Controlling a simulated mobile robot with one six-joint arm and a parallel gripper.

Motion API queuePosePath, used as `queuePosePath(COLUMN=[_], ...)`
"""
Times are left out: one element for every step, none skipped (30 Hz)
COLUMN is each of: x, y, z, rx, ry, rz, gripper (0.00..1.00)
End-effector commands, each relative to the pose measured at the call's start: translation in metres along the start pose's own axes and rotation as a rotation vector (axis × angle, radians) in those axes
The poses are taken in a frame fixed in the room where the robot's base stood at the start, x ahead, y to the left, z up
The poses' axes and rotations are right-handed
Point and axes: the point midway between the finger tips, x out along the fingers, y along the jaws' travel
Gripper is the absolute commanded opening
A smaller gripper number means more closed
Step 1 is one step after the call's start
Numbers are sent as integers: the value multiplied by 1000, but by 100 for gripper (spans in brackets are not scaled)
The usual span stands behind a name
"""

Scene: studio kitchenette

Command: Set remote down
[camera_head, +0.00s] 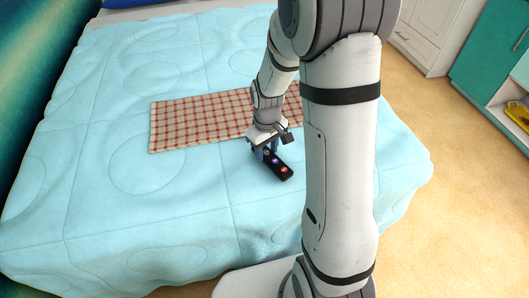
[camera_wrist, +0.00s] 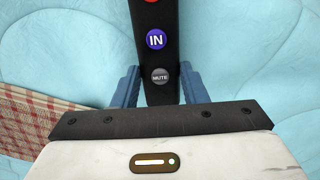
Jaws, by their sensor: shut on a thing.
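The remote (camera_head: 279,166) is black and slim, with red, blue and grey round buttons. My gripper (camera_head: 266,153) is shut on one end of it, and the other end points toward the lower right in the head view. In the wrist view the remote (camera_wrist: 157,58) runs up from between the blue fingers of my gripper (camera_wrist: 159,88), with buttons marked IN and MUTE facing the camera. The remote is over or on the light blue quilt (camera_head: 180,220); I cannot tell whether it touches it.
A red-and-beige checked cloth (camera_head: 195,121) lies flat on the bed just behind the remote; its edge also shows in the wrist view (camera_wrist: 40,118). The quilt is clear to the left and front. White drawers (camera_head: 425,35) and a teal cabinet (camera_head: 490,50) stand at right.

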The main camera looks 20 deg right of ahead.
Motion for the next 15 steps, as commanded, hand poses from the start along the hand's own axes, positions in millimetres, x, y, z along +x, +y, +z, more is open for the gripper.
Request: queuePosePath(x=[8, 9, 9, 9, 8, 8, 8, 8, 9, 10, 11, 12, 12, 11, 11], y=[0, 0, 0, 0, 0, 0, 0, 0, 0, 0, 0, -1, -1, -1, -1], z=[0, 0, 0, 0, 0, 0, 0, 0, 0, 0, 0, 0, 0, 0, 0], rx=[0, 0, 0, -1, -1, -1, -1, -1, -1, -1, -1, -1, -1, -1, -1], ry=[-2, -2, 0, 0, 0, 0, 0, 0, 0, 0, 0, 0, 0, 0, 0], rz=[-1, -1, 0, 0, 0, 0, 0, 0, 0, 0, 0, 0, 0, 0, 0], gripper=[0, 0, 0, 0, 0, 0, 0, 0, 0, 0, 0, 0, 41, 43, 46])
